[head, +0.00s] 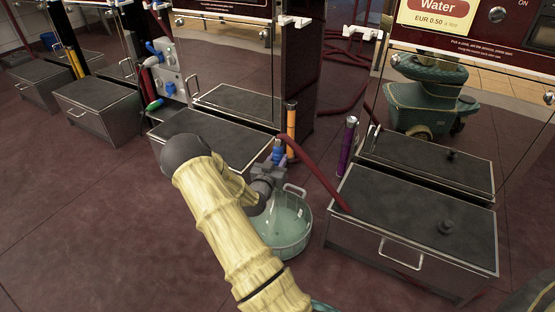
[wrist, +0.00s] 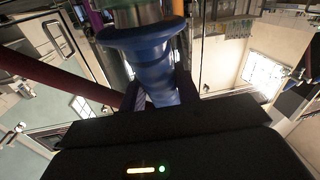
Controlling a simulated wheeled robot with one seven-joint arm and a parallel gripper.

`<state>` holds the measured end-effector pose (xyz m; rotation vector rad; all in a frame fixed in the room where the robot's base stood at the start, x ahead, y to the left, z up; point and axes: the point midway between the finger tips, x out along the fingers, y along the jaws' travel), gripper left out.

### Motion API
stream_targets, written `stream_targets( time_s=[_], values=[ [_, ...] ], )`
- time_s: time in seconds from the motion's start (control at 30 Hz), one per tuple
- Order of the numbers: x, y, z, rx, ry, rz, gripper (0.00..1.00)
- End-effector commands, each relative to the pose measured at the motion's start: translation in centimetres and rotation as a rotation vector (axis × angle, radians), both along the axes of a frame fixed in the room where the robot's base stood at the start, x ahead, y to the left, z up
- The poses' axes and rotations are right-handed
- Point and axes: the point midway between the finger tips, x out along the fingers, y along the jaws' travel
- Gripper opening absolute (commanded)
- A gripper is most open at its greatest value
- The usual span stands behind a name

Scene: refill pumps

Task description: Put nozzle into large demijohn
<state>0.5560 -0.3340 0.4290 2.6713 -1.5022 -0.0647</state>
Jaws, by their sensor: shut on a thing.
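My gripper (head: 268,174) is shut on a blue nozzle (head: 278,153); a dark red hose (head: 318,176) runs near it to the right. In the wrist view the blue nozzle (wrist: 158,72), with its wide collar, sits between the dark fingers (wrist: 160,92). A large pale green demijohn (head: 285,226) with a handle stands on the floor just below and slightly right of my gripper.
A low grey-topped metal box (head: 400,232) stands close on the demijohn's right. Another box (head: 215,138) is behind and left. An orange post (head: 291,125) and a purple post (head: 348,145) stand behind. The dark red floor (head: 110,220) at left is clear.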

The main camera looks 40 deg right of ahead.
Motion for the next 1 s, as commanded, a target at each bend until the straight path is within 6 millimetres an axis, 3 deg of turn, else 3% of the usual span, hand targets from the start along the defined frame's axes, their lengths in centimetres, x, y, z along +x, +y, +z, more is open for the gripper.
stream_targets(
  time_s=[0.23,0.27,0.37,0.4,0.77,1.0],
  values=[
    [0.0,0.0,-0.9,-0.002,-0.001,0.0,0.04],
    [0.0,0.0,-0.8,-0.002,-0.001,0.0,0.36],
    [0.0,0.0,-0.7,-0.001,-0.001,0.0,0.55],
    [0.0,0.0,-0.7,-0.001,-0.001,0.0,0.57],
    [-0.2,0.4,-0.7,0.0,0.001,0.001,0.57],
    [-1.8,3.3,-0.5,0.002,0.003,0.004,0.57]
  ],
)
